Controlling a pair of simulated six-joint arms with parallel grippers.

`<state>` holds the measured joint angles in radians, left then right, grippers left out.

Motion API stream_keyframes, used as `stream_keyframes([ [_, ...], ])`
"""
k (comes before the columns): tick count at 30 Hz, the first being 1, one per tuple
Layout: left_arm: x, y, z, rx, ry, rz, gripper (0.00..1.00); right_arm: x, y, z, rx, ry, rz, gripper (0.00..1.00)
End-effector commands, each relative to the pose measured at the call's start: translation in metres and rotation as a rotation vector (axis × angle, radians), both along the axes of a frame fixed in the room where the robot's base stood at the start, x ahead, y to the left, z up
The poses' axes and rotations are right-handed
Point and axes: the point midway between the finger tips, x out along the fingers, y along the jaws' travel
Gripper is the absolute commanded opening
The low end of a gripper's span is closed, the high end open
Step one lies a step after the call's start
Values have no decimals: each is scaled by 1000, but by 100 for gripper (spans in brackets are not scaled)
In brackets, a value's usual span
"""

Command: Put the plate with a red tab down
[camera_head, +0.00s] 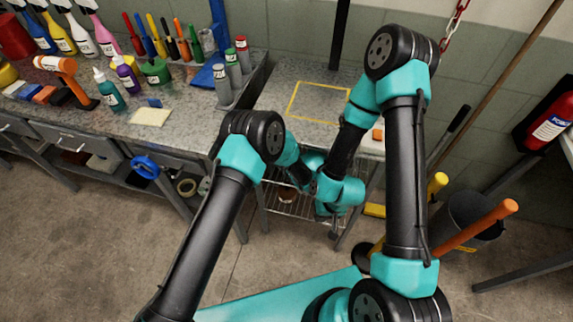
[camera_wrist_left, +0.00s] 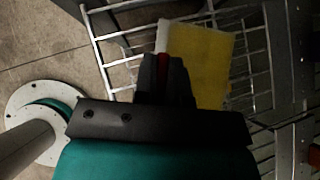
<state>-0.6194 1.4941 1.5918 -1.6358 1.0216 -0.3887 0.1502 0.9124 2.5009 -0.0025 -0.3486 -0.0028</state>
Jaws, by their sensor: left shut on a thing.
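The yellow plate (camera_wrist_left: 205,60) shows in the left wrist view, with a narrow red strip, its tab (camera_wrist_left: 162,40), at its left edge. My left gripper (camera_wrist_left: 168,70) is shut on the plate at that edge, its dark fingers covering part of the red. The plate is held in front of a wire rack; I cannot tell whether it touches it. In the head view my left gripper is hidden behind the arms. My right gripper (camera_head: 335,228) is low beside the rack, mostly hidden by its teal wrist, so its jaws cannot be read.
The wire shelf (camera_head: 288,203) stands under the grey worktop, which has a yellow taped outline (camera_head: 318,101). An orange block (camera_head: 377,134) lies at its right. Bottles and tools crowd the left bench (camera_head: 180,122). A bucket (camera_head: 472,213) with handles stands right.

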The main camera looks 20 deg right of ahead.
Motion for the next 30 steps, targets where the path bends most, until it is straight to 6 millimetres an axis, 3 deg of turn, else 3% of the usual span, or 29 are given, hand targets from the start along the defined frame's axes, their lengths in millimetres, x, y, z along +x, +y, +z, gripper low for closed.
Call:
stream_keyframes([
  [9,0,0,-3,0,0,0,0,0,0,0,0,0,0,0],
  [10,0,0,-3,0,0,0,12,0,0,0,0,0,0,0],
  [18,0,0,-3,0,0,0,37,0,0,0,0,0,0,0],
  [30,-4,-3,6,0,-1,-1,37,0,0,0,0,0,0,0],
])
